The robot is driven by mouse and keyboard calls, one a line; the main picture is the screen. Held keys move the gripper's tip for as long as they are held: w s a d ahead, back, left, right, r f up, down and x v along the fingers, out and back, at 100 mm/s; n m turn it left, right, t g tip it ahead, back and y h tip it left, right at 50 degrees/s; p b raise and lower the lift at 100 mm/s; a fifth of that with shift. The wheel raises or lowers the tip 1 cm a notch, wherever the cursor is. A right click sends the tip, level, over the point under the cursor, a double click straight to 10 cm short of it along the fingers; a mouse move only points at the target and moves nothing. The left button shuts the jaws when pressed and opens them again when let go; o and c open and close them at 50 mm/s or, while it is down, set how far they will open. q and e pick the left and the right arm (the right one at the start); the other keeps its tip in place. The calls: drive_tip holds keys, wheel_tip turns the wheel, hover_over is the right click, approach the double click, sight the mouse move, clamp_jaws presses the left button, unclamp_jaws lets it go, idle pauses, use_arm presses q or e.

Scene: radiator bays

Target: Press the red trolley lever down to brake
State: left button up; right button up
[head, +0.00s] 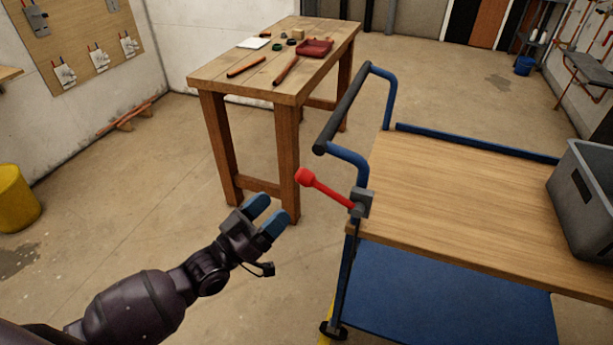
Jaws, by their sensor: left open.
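The red lever (327,190) sticks out to the left from a grey bracket (361,202) at the near left corner post of the blue trolley (455,190). It slants up, with its knobbed end higher than its pivot. My left gripper (267,212) is open and empty, with blue fingertips. It is in the picture to the left of and below the lever's knob, apart from it. My right gripper is not in view.
The trolley has a dark push handle (345,108) and carries a grey crate (585,205). A wooden workbench (225,82) with tools stands behind. A yellow bin (17,198) is at the left. Open floor lies between bin and trolley.

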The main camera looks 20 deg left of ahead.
sight(305, 178)
use_arm(q)
drive_tip(key=x, duration=0.9)
drive_tip(key=shift+w+d+r, duration=0.1)
drive_tip(key=shift+w+d, duration=0.1)
drive_tip(key=shift+w, duration=0.1)
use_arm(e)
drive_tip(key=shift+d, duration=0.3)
